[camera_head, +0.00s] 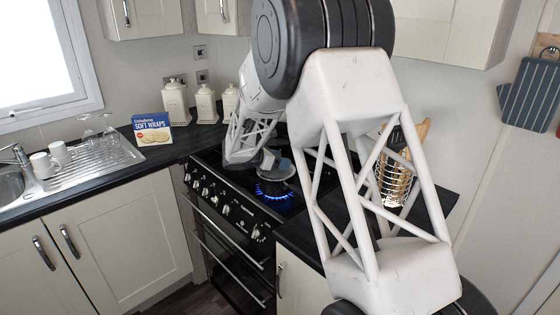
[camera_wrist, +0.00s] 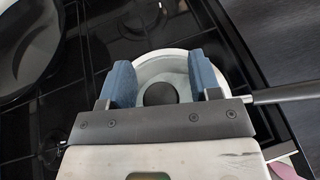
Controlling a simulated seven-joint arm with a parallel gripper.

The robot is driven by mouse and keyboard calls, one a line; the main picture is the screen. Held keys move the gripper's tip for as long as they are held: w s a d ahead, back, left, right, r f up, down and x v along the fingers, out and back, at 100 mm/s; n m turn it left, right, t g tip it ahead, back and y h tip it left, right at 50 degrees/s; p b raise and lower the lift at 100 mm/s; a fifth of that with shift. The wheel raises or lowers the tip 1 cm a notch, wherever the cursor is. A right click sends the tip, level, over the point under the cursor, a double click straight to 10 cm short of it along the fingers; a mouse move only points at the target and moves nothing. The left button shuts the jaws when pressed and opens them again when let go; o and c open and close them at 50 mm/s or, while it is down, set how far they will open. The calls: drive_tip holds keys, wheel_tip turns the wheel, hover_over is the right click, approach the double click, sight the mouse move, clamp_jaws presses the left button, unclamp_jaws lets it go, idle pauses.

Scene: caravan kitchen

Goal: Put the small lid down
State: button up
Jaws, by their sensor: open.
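The small lid (camera_wrist: 163,66) is a pale round disc with a black knob (camera_wrist: 160,93) in the wrist view. It appears to sit on a small pan, whose dark handle (camera_wrist: 285,93) points right. My gripper (camera_wrist: 161,74) is open, with one blue finger on each side of the knob and a gap between each finger and the knob. In the head view my gripper (camera_head: 270,160) is low over the small dark pan (camera_head: 276,186) on the hob. The lid's near edge is hidden by my gripper in the wrist view.
A blue flame (camera_head: 274,195) burns under the small pan on the black hob (camera_wrist: 88,150). A larger pan (camera_wrist: 28,45) stands at upper left in the wrist view. White canisters (camera_head: 175,103) and a soft wraps box (camera_head: 152,128) stand behind left. A wire utensil basket (camera_head: 393,182) is right.

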drive_tip(key=shift+r, duration=0.35)
drive_tip(key=v, duration=1.2)
idle(0.5)
drive_tip(key=s+d+r+m+g+y, duration=0.2)
drive_tip(key=s+d+r+m, duration=0.15)
drive_tip(key=s+d, duration=0.45)
drive_tip(key=s+d+r+m+g+y, duration=0.1)
drive_tip(key=s+d+r+m+g, duration=0.2)
drive_tip(key=s+d, duration=0.4)
drive_tip(key=s+d+r+m+y, duration=0.25)
drive_tip(key=s+d+m, duration=0.25)
drive_tip(key=s+d, duration=0.3)
drive_tip(key=s+d+m+y, duration=0.2)
drive_tip(key=s+m, duration=0.2)
drive_tip(key=s, duration=0.5)
drive_tip(key=s+d+f+m+y, duration=0.1)
drive_tip(key=s+m, duration=0.3)
drive_tip(key=s, duration=0.6)
drive_tip(key=s+d+f+m+y, duration=0.1)
drive_tip(key=s+d+m+y, duration=0.2)
drive_tip(key=s, duration=0.7)
drive_tip(key=shift+s+d+f+m, duration=0.2)
drive_tip(key=shift+d+m, duration=0.15)
drive_tip(key=shift+m, duration=0.7)
